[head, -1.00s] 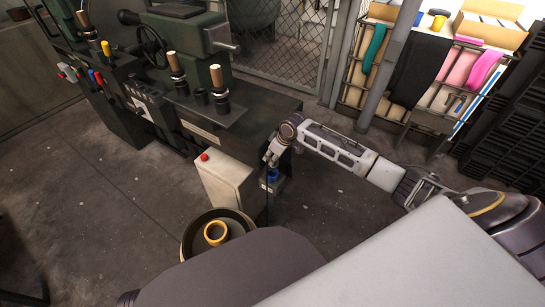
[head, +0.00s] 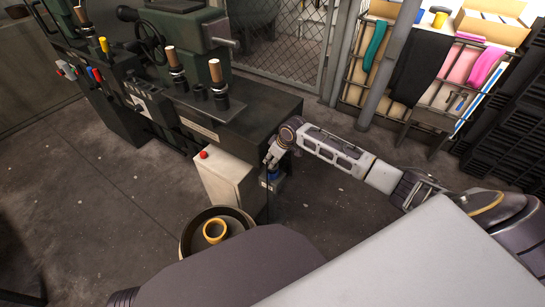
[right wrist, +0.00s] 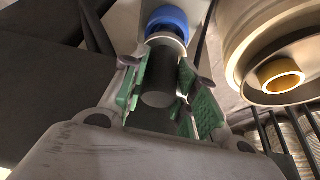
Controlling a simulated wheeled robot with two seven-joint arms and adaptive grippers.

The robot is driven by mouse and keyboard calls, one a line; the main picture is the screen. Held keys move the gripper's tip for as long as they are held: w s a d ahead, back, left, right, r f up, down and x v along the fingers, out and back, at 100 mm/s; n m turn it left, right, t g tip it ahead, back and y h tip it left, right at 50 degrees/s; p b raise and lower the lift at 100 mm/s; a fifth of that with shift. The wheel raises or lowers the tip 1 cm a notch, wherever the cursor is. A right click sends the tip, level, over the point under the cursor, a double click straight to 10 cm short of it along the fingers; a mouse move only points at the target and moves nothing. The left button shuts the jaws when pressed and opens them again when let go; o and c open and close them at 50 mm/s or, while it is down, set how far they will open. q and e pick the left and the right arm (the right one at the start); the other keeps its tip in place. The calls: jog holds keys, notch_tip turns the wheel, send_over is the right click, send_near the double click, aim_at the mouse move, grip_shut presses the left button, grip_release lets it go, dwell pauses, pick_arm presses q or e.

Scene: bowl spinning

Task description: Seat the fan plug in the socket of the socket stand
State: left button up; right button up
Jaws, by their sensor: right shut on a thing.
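My right gripper (head: 270,159) reaches down beside the end of the machine bench, above the socket stand (head: 271,184). In the right wrist view its green-padded fingers (right wrist: 160,78) are shut on a dark grey cylinder, the fan plug (right wrist: 159,85). A pale collar and a bright blue round socket (right wrist: 167,16) lie straight beyond the plug, in line with it. The blue socket also shows just under the gripper in the head view (head: 274,175). The plug looks close to the socket, but I cannot tell how deep it sits. My left gripper is not in view.
A pale box with a red button (head: 226,182) stands just left of the stand. A round pan (head: 187,237) holding a yellow ring (head: 215,230) is in front of it. The dark machine bench (head: 270,110) is close behind. Floor to the right is clear.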

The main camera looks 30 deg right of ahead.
jog(key=shift+f, duration=0.35)
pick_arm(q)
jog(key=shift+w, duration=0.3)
pick_arm(e)
jog(key=shift+f, duration=0.15)
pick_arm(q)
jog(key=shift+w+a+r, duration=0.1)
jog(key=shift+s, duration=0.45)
pick_arm(e)
jog(key=shift+f, duration=0.15)
jog(key=shift+f, duration=0.1)
pick_arm(q)
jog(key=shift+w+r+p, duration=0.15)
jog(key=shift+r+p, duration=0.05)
jog(key=shift+p, duration=0.1)
pick_arm(e)
jog(key=shift+f, duration=0.15)
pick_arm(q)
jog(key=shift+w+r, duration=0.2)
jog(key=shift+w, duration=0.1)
pick_arm(e)
jog(key=shift+f, duration=0.1)
